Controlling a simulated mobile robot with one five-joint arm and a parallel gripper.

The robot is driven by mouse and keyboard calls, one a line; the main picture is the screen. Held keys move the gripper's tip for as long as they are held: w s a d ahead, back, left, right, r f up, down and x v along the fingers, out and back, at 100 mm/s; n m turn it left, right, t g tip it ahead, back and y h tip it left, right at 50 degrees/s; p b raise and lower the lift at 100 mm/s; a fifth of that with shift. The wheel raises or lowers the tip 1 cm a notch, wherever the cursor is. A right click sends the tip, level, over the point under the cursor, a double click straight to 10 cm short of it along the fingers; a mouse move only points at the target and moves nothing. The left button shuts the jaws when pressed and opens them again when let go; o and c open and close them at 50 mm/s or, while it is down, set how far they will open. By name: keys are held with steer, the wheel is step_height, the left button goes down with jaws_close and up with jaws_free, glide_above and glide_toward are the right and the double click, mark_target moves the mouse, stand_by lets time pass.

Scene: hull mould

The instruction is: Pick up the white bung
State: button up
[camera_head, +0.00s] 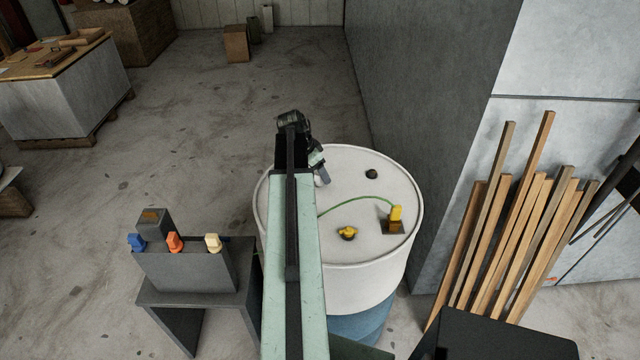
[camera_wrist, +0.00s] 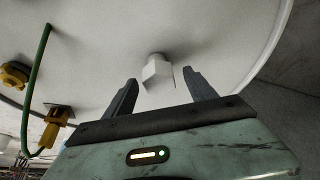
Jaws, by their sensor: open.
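The white bung (camera_wrist: 157,70) is a small white block-shaped piece on the white top of a drum (camera_wrist: 215,30). In the wrist view it lies between and a little beyond my two dark fingertips. My gripper (camera_wrist: 161,80) is open, with one finger on either side of the bung's line, and I see no finger touching it. In the head view my gripper (camera_head: 321,172) is over the left part of the drum top (camera_head: 335,165), and I cannot make out the bung there, behind the gripper and arm.
The drum top also holds a yellow fitting (camera_head: 347,233), a yellow valve (camera_head: 395,217) with a green line, and a black cap (camera_head: 371,174). A grey stand (camera_head: 190,270) with blue, orange and cream pieces is at left. Timber strips (camera_head: 520,240) lean at right.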

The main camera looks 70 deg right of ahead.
steer(key=shift+d+f, duration=0.15)
steer(key=shift+f, duration=0.4)
steer(key=shift+r, duration=0.2)
jaws_close()
